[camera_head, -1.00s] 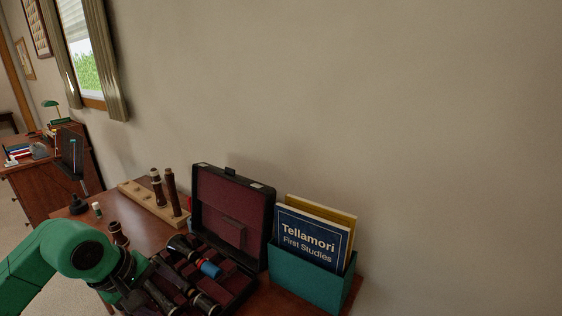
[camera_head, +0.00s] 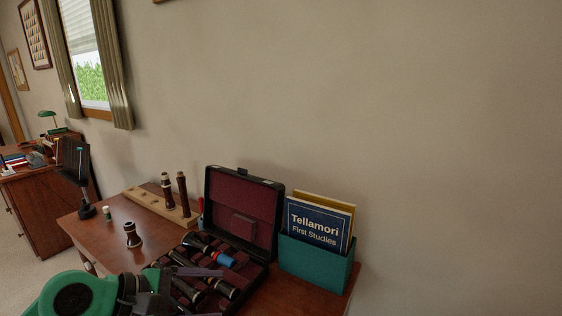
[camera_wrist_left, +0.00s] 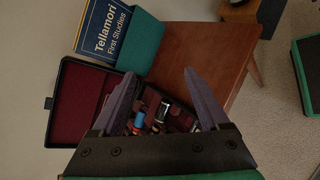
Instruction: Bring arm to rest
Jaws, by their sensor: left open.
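My left arm, green with a dark wrist, comes in at the lower left of the head view. Its gripper (camera_head: 190,285) is over the front of the open instrument case. In the left wrist view the two grey fingers (camera_wrist_left: 164,104) are spread apart with nothing held between them. The case (camera_head: 243,212) has a dark red lining, and its lid stands up at the back. Several dark instrument pieces lie in it, one with a blue band (camera_head: 226,260). The case also shows beyond the fingers in the left wrist view (camera_wrist_left: 80,110). My right gripper is not in view.
A teal box (camera_head: 315,265) with "Tellamori First Studies" books stands right of the case. A wooden peg rack (camera_head: 150,203) with upright pieces is behind.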

